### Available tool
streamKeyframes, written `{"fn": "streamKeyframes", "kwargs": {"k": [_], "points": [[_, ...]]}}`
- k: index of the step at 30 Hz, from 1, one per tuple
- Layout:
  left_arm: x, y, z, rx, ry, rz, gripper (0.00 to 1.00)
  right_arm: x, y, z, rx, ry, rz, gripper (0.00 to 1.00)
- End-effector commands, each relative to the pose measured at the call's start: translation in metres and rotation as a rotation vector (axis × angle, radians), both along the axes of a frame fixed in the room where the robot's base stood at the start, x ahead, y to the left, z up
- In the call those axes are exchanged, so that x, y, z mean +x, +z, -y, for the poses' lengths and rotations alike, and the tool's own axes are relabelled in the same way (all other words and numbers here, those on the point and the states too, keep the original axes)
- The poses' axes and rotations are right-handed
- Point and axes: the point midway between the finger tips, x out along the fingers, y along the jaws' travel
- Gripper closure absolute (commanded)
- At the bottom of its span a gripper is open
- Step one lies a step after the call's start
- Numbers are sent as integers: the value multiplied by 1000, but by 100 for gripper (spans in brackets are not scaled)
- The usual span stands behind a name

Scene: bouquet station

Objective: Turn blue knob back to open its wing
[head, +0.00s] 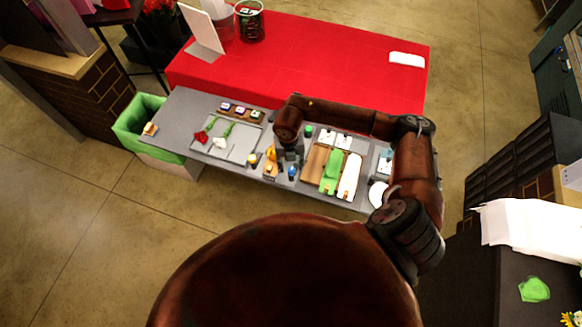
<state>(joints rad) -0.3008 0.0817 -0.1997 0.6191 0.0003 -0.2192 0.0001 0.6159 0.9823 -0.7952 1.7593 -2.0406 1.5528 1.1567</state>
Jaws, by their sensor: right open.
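A small blue knob (292,172) is near the front edge of the grey table, just right of an orange and wooden piece (271,163). My right arm reaches in from the right, and its gripper (290,157) points down, just behind the blue knob. Its fingers look small and dark; they are open, and I cannot tell whether they touch the knob. The knob's wing is too small to make out, and the arm hides part of that area. My left gripper is not in view.
The grey table (187,106) carries a tray with red and white flowers (222,137), a yellow knob (252,159), a green knob (308,130), and wooden boards with green and white rolls (332,170). A green-lined bin (135,122) is left, and a red-covered table (310,60) behind.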

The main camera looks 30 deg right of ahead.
Motion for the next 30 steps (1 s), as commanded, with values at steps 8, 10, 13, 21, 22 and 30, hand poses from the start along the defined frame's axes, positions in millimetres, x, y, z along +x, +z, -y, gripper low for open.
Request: {"fn": "streamKeyframes", "kwargs": {"k": [8,10,13,21,22,30], "points": [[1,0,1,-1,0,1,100,2,60,-2,1,0,4,60],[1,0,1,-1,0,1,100,2,72,-2,-2,0,4,60],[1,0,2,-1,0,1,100,2,85,-3,-2,0,1,60],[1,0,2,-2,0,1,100,1,98,-3,0,-1,0,60],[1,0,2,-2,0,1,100,1,98,-3,0,-1,0,60],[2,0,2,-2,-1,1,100,1,97,-3,0,-1,0,60]]}}
